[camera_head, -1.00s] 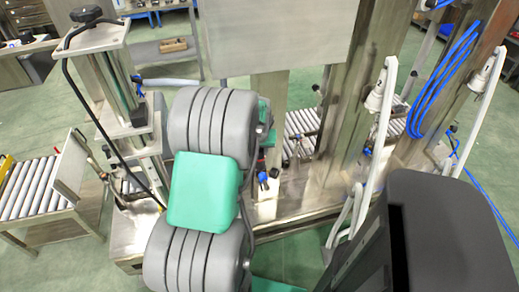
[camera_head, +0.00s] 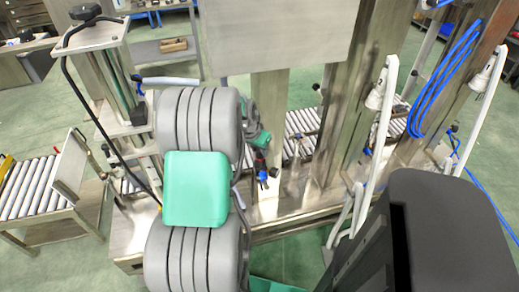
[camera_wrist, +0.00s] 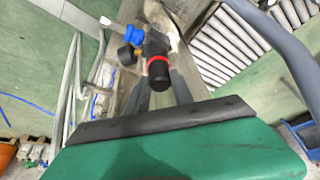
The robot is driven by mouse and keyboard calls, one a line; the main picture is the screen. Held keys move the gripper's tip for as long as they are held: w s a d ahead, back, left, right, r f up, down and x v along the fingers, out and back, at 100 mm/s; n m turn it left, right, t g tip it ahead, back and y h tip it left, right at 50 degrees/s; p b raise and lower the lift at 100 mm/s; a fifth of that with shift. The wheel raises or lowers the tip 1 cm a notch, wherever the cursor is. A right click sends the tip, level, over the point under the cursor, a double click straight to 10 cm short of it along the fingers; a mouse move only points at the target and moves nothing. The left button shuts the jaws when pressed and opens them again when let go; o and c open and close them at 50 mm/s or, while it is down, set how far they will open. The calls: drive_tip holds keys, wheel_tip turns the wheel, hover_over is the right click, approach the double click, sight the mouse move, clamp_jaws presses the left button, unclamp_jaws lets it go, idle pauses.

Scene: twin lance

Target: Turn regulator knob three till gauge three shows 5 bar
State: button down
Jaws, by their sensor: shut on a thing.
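A regulator with a blue fitting (camera_head: 263,177) stands near the middle of the head view, just below my gripper (camera_head: 259,154), which is partly hidden by my arm. In the wrist view the regulator has a black knob (camera_wrist: 158,79) with a red ring, a blue fitting (camera_wrist: 133,34) and a small round gauge (camera_wrist: 126,55). The knob is just beyond the dark edge of my green gripper body. The gauge's face and reading cannot be made out, nor can any number.
A steel frame with a big panel (camera_head: 272,36) and upright posts stands close behind the regulator. Roller conveyors (camera_head: 32,186) stand at the left and behind.

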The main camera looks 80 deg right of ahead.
drive_tip(key=shift+w, duration=0.1)
drive_tip(key=c, duration=1.1)
unclamp_jaws()
drive_tip(key=v, duration=0.7)
drive_tip(key=shift+a+r+p, duration=0.2)
drive_tip(key=shift+r+p, duration=0.15)
drive_tip(key=shift+w, duration=0.1)
